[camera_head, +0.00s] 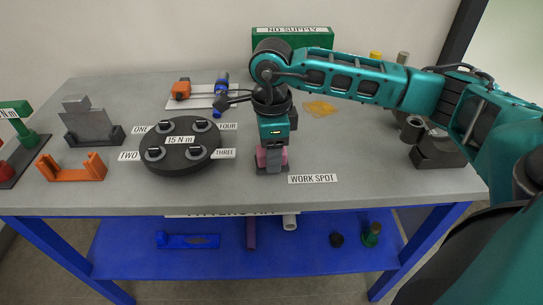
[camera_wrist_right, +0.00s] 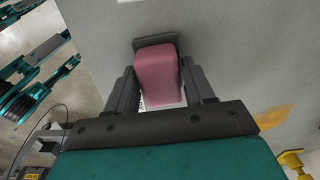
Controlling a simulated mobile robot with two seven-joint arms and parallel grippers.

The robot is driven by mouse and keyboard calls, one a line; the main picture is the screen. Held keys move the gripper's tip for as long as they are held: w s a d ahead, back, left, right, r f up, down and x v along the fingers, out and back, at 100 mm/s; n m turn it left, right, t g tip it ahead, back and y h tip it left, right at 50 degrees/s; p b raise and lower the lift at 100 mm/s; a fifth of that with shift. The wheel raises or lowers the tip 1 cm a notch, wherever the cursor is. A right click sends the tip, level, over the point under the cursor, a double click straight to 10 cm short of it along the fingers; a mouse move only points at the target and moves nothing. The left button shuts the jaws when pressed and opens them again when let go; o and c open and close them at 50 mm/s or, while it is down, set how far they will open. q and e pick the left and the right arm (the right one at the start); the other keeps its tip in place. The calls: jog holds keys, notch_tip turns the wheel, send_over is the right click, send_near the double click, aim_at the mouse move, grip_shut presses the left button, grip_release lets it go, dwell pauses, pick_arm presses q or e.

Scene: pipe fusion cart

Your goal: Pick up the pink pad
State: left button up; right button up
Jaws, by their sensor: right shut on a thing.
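The pink pad (camera_head: 261,157) is a rounded pink block at the front middle of the table. In the right wrist view the pink pad (camera_wrist_right: 158,74) sits between the two dark fingers, with a dark grey plate at its far end. My right gripper (camera_head: 271,163) points down at the table and is shut on the pad; it also shows in the right wrist view (camera_wrist_right: 160,88). The fingers hide part of the pad in the head view. I cannot tell whether the pad touches the table. My left gripper is not in view.
A black disc (camera_head: 180,157) with several fittings lies left of my right gripper. The WORK SPOT label (camera_head: 313,179) lies to its right. An orange bracket (camera_head: 71,167) and a grey block (camera_head: 88,124) stand at the left. A yellow patch (camera_head: 320,108) lies behind.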

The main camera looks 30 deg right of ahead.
jog(key=shift+c, duration=1.3)
jog(key=shift+r, duration=0.1)
notch_tip(320, 180, up, 20)
jog(key=p, duration=0.2)
jog(key=shift+p, duration=0.3)
